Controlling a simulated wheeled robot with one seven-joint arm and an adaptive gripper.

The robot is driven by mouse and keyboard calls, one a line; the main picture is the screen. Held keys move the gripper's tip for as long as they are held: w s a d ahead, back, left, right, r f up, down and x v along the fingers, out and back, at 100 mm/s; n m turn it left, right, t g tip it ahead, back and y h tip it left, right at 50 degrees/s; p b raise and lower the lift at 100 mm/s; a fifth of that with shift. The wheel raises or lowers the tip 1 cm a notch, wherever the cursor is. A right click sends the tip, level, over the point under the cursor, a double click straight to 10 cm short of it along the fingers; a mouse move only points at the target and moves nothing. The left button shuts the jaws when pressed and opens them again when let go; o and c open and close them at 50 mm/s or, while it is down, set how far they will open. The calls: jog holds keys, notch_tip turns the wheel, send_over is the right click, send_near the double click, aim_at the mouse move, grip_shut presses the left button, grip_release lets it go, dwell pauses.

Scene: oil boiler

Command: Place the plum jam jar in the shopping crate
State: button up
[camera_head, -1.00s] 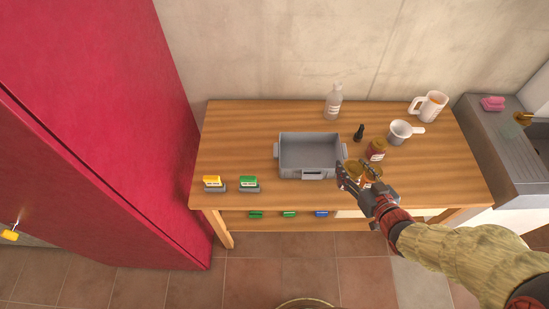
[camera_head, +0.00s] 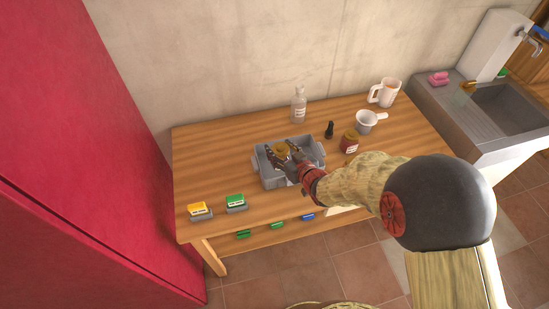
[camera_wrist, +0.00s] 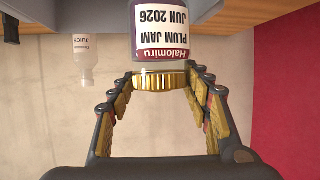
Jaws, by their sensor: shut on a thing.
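The plum jam jar (camera_wrist: 163,22) shows upside down in the wrist view, with a white and purple label and a gold lid. My gripper (camera_wrist: 160,84) is shut around the lid. In the head view my gripper (camera_head: 284,158) is over the grey shopping crate (camera_head: 268,181), and the jar's gold lid (camera_head: 281,148) shows between the fingers. I cannot tell whether the jar touches the crate's floor.
A clear bottle (camera_head: 298,106), small black bottle (camera_head: 329,130), dark red jar (camera_head: 349,143), white saucepan (camera_head: 367,122) and jug (camera_head: 385,92) stand right of or behind the crate. Yellow (camera_head: 200,209) and green (camera_head: 236,201) boxes sit front left. A red cabinet (camera_head: 70,150) stands left.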

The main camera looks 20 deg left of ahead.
jog(key=shift+w+a+f+b, duration=0.4)
jog(key=shift+w+a+f, duration=0.1)
jog(key=shift+f, duration=0.85)
jog(key=shift+w+a+f+b, duration=0.4)
jog(key=shift+w+a+f, duration=0.05)
jog(key=shift+f, duration=0.9)
jog(key=shift+w+a+f+b, duration=0.4)
jog(key=shift+w+a+f, duration=0.1)
jog(key=shift+f, duration=0.85)
jog(key=shift+f, duration=0.15)
jog(key=o, duration=1.5)
